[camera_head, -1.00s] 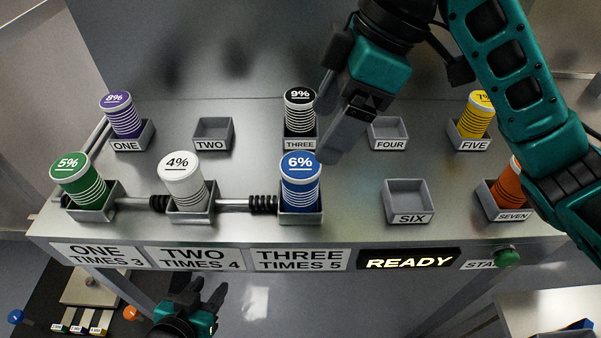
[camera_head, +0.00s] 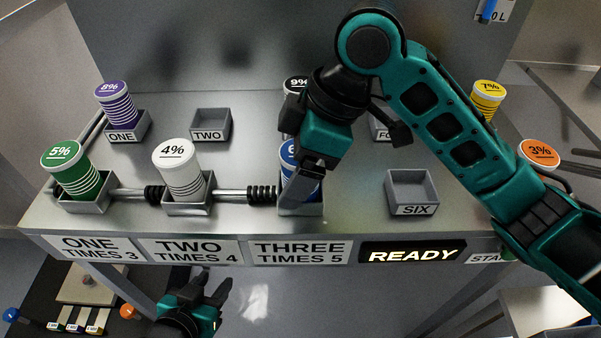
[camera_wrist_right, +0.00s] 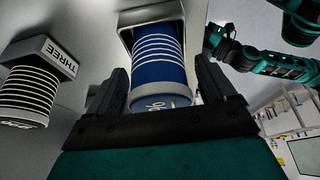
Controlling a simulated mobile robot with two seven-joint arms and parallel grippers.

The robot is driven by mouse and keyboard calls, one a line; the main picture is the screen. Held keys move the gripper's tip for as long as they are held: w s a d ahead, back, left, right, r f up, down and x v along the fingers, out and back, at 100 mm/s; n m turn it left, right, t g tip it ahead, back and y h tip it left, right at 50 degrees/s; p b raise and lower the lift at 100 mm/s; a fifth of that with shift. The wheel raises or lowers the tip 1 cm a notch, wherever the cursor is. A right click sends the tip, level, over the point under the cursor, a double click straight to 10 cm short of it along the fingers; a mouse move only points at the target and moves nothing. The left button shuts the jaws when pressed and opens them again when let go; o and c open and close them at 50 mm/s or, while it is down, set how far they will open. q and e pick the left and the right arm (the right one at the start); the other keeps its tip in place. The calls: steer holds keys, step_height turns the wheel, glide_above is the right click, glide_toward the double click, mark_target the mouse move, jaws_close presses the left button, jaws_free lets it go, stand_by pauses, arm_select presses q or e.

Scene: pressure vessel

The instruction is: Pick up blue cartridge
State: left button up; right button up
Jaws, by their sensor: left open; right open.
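The blue cartridge (camera_head: 288,153), marked 6%, stands in a grey holder (camera_head: 301,209) in the front row, mostly hidden behind my right gripper (camera_head: 298,190). In the right wrist view the blue cartridge (camera_wrist_right: 160,65) lies between the two fingers of the open right gripper (camera_wrist_right: 160,88), with a finger on each side. I cannot tell whether the fingers touch it. My left gripper (camera_head: 222,291) is open and empty, low in front of the table.
White (camera_head: 181,170) and green (camera_head: 72,172) cartridges stand left in the front row. A black cartridge (camera_wrist_right: 28,95) is close by in holder THREE. Holder SIX (camera_head: 412,187) is empty. Purple (camera_head: 117,103), yellow (camera_head: 486,98) and orange (camera_head: 540,153) cartridges stand elsewhere.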

steer(key=shift+c, duration=0.2)
steer(key=shift+r, duration=0.1)
steer(key=c, duration=1.2)
